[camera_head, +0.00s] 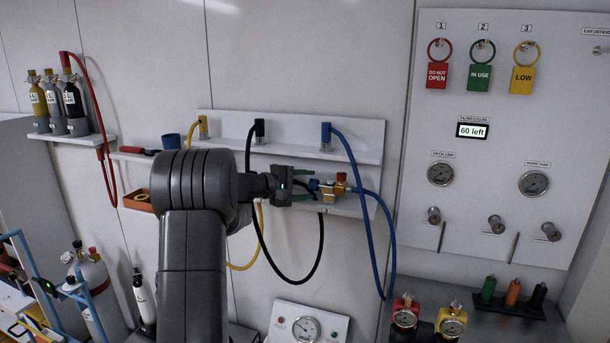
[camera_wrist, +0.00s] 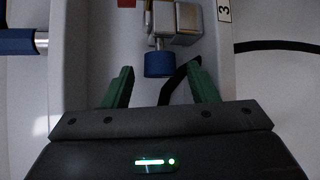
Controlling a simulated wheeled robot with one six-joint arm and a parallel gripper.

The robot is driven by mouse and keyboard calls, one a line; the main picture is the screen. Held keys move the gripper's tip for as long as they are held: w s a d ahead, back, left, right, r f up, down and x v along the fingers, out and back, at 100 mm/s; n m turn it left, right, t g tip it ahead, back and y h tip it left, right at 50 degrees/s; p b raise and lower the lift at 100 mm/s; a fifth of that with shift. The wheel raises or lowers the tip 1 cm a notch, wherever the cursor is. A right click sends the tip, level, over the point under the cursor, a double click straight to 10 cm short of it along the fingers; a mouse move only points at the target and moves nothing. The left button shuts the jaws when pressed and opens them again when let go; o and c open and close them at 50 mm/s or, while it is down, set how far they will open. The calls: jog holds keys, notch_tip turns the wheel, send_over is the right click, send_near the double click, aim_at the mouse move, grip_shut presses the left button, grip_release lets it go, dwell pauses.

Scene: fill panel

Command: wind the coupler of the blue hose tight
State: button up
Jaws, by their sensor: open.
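The blue hose (camera_head: 364,188) hangs from a blue end fitting (camera_head: 326,130) on the upper shelf and loops down. Its other end meets the right side of a brass and silver valve block (camera_head: 328,189) with a red knob on top. A round blue collar (camera_wrist: 158,64) sticks out of the block (camera_wrist: 176,20) towards my gripper; I cannot tell for sure whether it is the coupler. My gripper (camera_head: 307,184) is open and empty. In the wrist view its green fingers (camera_wrist: 161,84) stand just short of the collar, one to each side, apart from it.
A black hose (camera_head: 322,245) hangs close by, and a dark strip passes behind the fingers in the wrist view. The upper shelf (camera_head: 350,155) lies above my gripper. A gauge panel (camera_head: 480,220) stands to the right.

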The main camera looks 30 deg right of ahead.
jog(key=shift+r+p, duration=0.35)
jog(key=shift+p, duration=0.65)
jog(key=a+r+b, duration=0.2)
jog(key=a+b, duration=0.2)
jog(key=a, duration=0.9)
jog(key=shift+a+r, duration=0.25)
jog(key=shift+w+a+b, duration=0.1)
jog(key=shift+w+b, duration=0.05)
jog(key=shift+b, duration=0.15)
